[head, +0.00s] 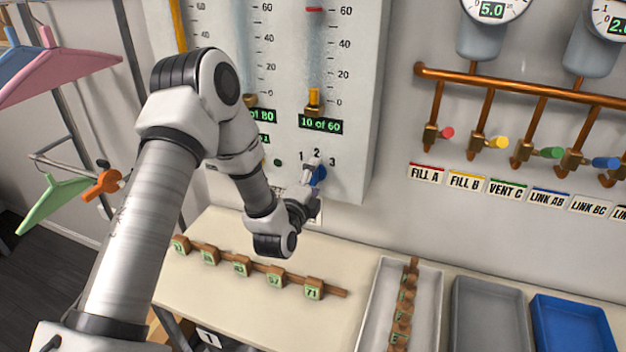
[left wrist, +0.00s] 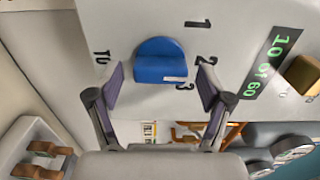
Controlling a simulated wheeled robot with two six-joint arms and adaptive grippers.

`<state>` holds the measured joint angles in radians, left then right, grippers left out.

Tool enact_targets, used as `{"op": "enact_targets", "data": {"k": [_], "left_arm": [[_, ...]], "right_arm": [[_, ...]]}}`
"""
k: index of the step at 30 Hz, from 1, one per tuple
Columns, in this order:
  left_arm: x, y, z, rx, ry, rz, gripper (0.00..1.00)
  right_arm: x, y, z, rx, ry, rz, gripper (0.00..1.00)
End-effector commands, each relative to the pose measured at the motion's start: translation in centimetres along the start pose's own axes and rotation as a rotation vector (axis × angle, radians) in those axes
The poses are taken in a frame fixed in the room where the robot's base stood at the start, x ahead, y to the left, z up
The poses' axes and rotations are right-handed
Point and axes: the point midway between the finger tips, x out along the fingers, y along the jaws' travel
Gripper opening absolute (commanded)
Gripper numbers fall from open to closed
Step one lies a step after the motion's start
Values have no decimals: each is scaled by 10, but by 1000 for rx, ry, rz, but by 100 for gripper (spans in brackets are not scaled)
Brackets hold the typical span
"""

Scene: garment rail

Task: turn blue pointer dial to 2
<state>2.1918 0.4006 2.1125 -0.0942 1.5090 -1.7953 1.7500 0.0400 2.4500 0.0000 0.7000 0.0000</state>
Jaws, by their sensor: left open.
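The blue pointer dial (head: 318,175) sits on the light wall panel under the numbers 1, 2 and 3. In the left wrist view the blue dial (left wrist: 160,60) lies between my fingertips, and a white mark on its edge is beside the 3. My left gripper (head: 311,190) is at the dial and partly covers it in the head view. In the left wrist view my left gripper (left wrist: 161,82) is open, one finger on each side of the dial, with gaps on both sides. My right gripper is not in view.
A table (head: 215,290) below holds a rail of numbered wooden tags (head: 241,266). A white tray (head: 430,300), a grey tray (head: 490,315) and a blue tray (head: 570,325) stand to the right. Copper pipes (head: 520,87) with coloured valves are on the right wall. Hangers (head: 60,65) hang at left.

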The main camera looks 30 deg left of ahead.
Motion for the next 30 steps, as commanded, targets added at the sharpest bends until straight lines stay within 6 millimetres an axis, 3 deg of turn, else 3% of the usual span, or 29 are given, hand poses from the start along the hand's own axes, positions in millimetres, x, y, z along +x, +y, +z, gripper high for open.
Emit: {"op": "enact_targets", "data": {"k": [5,18,30], "left_arm": [[-12,1,0,-1,-1,3,79],[-110,2,-1,-1,1,4,79],[-119,0,0,0,0,0,79]], "right_arm": [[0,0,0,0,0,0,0],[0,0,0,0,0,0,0],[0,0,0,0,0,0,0]]}}
